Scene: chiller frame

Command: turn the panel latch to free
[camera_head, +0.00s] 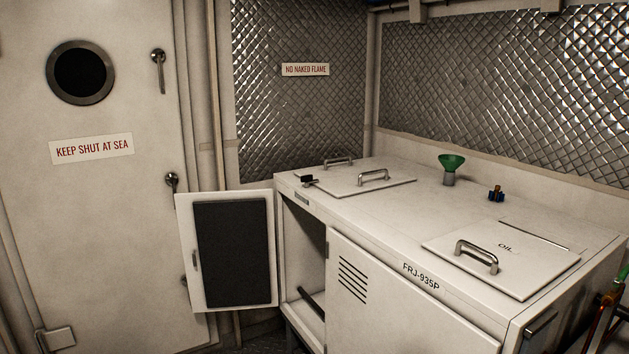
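A small black latch-like piece (308,180) sits on the cabinet top at the left edge of a flat panel (347,184). The panel has two metal handles, a near one (373,176) and a far one (338,161), and lies flat on the top. The piece is too small to tell which way it is turned or whether it overlaps the panel edge. Neither of my grippers is in view.
The white cabinet (420,270) has an open door (187,245) swung out left, baring a dark compartment. A shut white door (95,220) stands left.

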